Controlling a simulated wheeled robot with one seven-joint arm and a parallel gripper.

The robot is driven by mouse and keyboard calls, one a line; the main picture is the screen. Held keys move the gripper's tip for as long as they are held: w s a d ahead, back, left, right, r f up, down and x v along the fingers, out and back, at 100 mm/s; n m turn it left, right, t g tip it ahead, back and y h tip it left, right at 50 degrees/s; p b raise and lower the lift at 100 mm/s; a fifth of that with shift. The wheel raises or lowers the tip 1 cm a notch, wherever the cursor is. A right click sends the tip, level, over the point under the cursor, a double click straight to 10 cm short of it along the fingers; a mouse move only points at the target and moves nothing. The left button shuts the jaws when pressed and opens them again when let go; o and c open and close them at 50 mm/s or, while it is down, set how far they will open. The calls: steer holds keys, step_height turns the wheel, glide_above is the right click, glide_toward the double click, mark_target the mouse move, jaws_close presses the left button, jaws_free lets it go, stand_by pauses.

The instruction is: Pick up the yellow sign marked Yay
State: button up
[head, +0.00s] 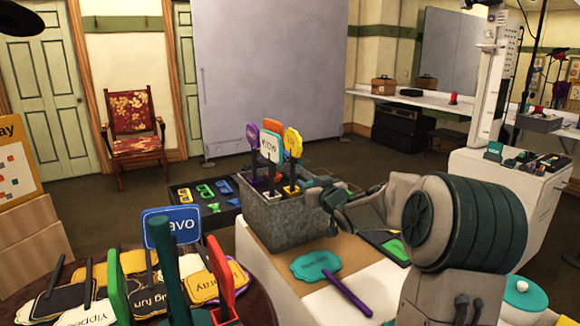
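A yellow sign (293,143) on a dark stick stands upright in a grey metal bin (285,226). Its lettering is too small to read for certain. White, orange and purple signs stand close to its left in the same bin. My gripper (311,187) is at the bin's right rim, just right of and below the yellow sign's head, close to its stick. I cannot tell whether it touches the stick. The fingers are small and dark here, so their opening does not show clearly.
The bin stands on a tan-topped white table (252,262) with a teal sign (316,265) on a purple stick in front. A round table at front left holds several signs, including a blue one (171,226). A white counter (525,190) stands at right. Open floor lies behind.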

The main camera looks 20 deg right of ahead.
mark_target(293, 167)
steer(key=shift+t, duration=0.4)
steer(key=w, duration=0.8)
steer(key=shift+w+d+r, duration=0.1)
steer(key=shift+w+r, duration=0.15)
steer(key=shift+w, duration=0.15)
steer(key=shift+w+a+f, duration=0.15)
steer(key=shift+w+a, duration=0.05)
steer(key=shift+w, duration=1.15)
steer(key=shift+w+a+f, duration=0.1)
steer(key=shift+w+a, duration=0.1)
steer(key=shift+w, duration=1.1)
jaws_close()
